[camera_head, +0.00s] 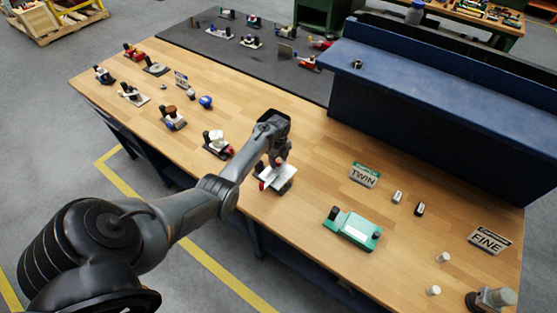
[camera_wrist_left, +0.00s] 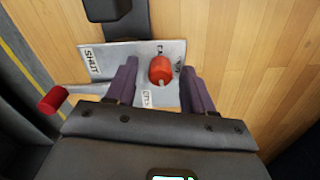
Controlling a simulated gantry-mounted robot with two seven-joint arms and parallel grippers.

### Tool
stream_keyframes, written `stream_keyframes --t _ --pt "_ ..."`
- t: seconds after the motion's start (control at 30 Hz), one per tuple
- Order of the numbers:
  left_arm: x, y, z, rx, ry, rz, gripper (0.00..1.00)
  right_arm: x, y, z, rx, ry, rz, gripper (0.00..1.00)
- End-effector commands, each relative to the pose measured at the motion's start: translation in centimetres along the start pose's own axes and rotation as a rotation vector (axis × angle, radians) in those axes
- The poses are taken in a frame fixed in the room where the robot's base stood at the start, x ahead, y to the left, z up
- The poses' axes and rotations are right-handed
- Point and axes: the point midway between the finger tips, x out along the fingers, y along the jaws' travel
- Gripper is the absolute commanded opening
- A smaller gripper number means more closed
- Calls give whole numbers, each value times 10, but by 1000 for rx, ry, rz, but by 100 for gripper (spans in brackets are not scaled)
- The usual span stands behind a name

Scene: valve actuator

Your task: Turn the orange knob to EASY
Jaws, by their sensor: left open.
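An orange-red knob (camera_wrist_left: 160,69) with a pale mark on its front edge stands on a light metal plate (camera_wrist_left: 115,62) in the left wrist view. The plate has a SHUT label at its left. Two other small labels sit near the knob, and I cannot read them surely. My left gripper (camera_wrist_left: 158,84) is open, with one dark finger on each side of the knob; gaps show between them. In the head view, my left gripper (camera_head: 279,160) is over the same plate (camera_head: 273,178) near the table's front edge, and it largely hides the knob.
A red-ended lever (camera_wrist_left: 52,100) sticks out left of the plate. On the wooden table (camera_head: 310,130) stand a green device (camera_head: 352,229), a TWIN sign (camera_head: 364,175) and a FINE sign (camera_head: 489,240) to the right. Several small devices stand to the left. A blue raised shelf (camera_head: 430,90) is behind.

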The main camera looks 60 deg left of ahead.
Motion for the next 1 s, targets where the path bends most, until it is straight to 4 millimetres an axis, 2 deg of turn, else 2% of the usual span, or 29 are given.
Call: stream_keyframes --t 0.07,0.1,0.43,0.77,1.0 --pt "0 0 0 0 0 0 53 0 0 0 -1 -1 1 43" --pt "0 0 0 0 0 0 50 0 0 0 -2 -1 1 43" --pt "0 0 0 0 0 0 0 0 2 1 -10 -2 8 43" --pt "-2 0 0 -39 1 1 0 -3 2 0 -8 -2 6 43" --pt "-3 0 0 -173 1 0 0 -12 1 -4 -3 -1 3 43"
